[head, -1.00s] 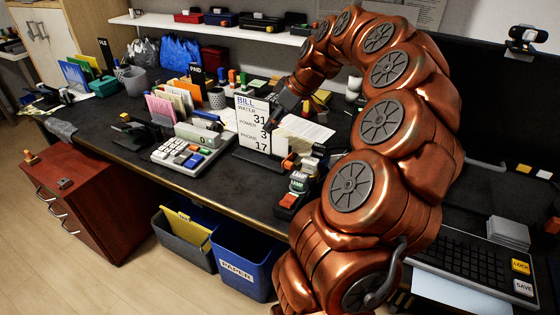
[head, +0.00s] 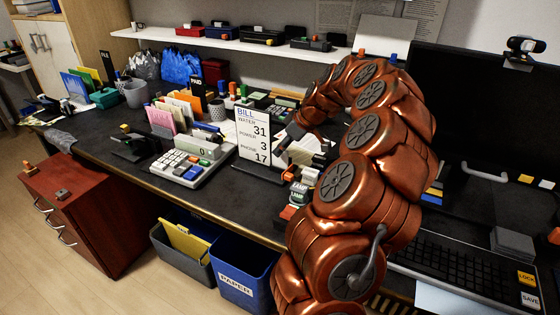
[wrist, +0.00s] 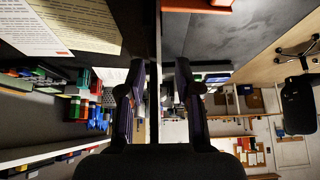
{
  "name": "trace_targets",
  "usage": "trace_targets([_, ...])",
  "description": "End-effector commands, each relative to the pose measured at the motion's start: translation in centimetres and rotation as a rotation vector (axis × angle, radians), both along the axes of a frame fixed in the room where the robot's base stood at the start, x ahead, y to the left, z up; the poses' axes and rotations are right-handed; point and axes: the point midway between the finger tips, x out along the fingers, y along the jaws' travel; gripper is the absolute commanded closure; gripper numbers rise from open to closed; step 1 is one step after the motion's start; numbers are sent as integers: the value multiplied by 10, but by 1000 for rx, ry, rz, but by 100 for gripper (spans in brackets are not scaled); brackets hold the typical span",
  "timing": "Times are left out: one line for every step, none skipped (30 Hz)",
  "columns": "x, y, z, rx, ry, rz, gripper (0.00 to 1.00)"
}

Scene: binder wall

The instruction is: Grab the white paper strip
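I cannot clearly pick out a separate white paper strip. The white bill card (head: 253,138) stands upright on the desk in the head view, with printed figures. My gripper (head: 284,147) is just right of this card, partly hidden by my arm. In the wrist view my gripper (wrist: 160,78) is open, its two dark fingers apart. A thin edge runs upright between them, perhaps the card seen edge-on. I see no contact with either finger.
The calculator (head: 184,165) stands left of the card. Stamps (head: 299,189) stand close to its right. Loose printed sheets (wrist: 75,25) lie behind it. A blue paper bin (head: 247,272) and a red drawer cabinet (head: 85,205) are below the desk's front edge.

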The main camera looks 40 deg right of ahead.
Motion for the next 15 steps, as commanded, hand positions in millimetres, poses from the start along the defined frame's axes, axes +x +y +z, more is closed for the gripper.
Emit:
trace_targets([2,1,-3,1,1,1,66])
trace_targets([2,2,-4,1,1,1,66])
trace_targets([3,2,-5,1,0,1,66])
trace_targets([3,1,-5,1,0,1,66])
trace_targets([3,1,-4,1,0,1,66])
trace_targets([3,1,-4,0,0,0,66])
trace_targets([3,1,-4,0,0,0,66])
trace_targets([3,1,-4,0,0,0,66])
trace_targets([3,1,-4,0,0,0,71])
trace_targets([3,1,-4,0,0,0,74])
trace_targets([3,1,-4,0,0,0,77])
trace_targets([3,1,-4,-1,0,-1,81])
trace_targets([3,1,-4,-1,0,-1,84])
trace_targets([3,1,-4,-1,0,-1,87])
trace_targets([3,1,-4,-1,0,-1,91])
